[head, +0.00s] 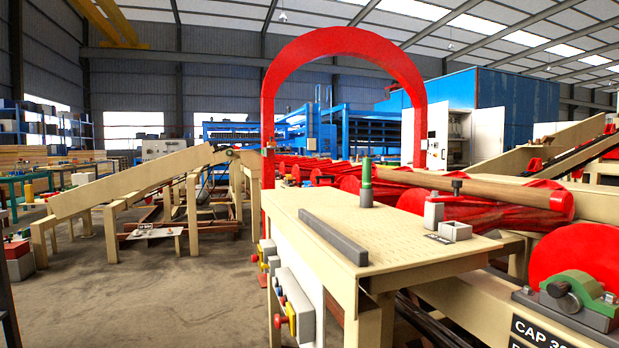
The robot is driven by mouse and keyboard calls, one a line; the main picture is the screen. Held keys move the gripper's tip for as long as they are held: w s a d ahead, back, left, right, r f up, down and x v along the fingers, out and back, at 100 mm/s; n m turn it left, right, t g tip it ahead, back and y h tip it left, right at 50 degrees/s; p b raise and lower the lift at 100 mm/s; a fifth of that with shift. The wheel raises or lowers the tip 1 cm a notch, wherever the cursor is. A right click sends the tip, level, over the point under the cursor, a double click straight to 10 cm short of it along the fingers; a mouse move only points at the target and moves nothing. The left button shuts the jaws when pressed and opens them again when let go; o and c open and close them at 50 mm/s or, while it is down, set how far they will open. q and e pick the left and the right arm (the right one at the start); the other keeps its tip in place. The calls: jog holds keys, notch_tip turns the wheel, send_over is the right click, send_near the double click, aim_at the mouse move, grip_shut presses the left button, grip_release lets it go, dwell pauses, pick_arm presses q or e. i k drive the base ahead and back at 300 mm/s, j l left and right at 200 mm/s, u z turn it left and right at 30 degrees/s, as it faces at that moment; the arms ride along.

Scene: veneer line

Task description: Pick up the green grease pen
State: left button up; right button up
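A green upright, pen-like object (366,182), which looks like the grease pen, stands on the beige perforated table top (340,222) toward its back edge. Neither of my grippers shows in the head view.
A long grey bar (333,237) lies along the table's left side. A red arch (267,130) and red rollers (490,205) stand behind.

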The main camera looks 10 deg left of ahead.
aim_at(366, 161)
jog(key=i+j+u, duration=0.1)
jog(key=j, duration=0.3)
jog(key=i+j+u, duration=0.1)
jog(key=j, duration=0.3)
jog(key=i+j+u, duration=0.1)
jog(key=j, duration=0.3)
jog(key=i+j, duration=0.25)
jog(key=i+j+u, duration=0.15)
jog(key=j, duration=0.35)
jog(key=i+j+u, duration=0.1)
jog(key=j, duration=0.25)
jog(key=i, duration=0.05)
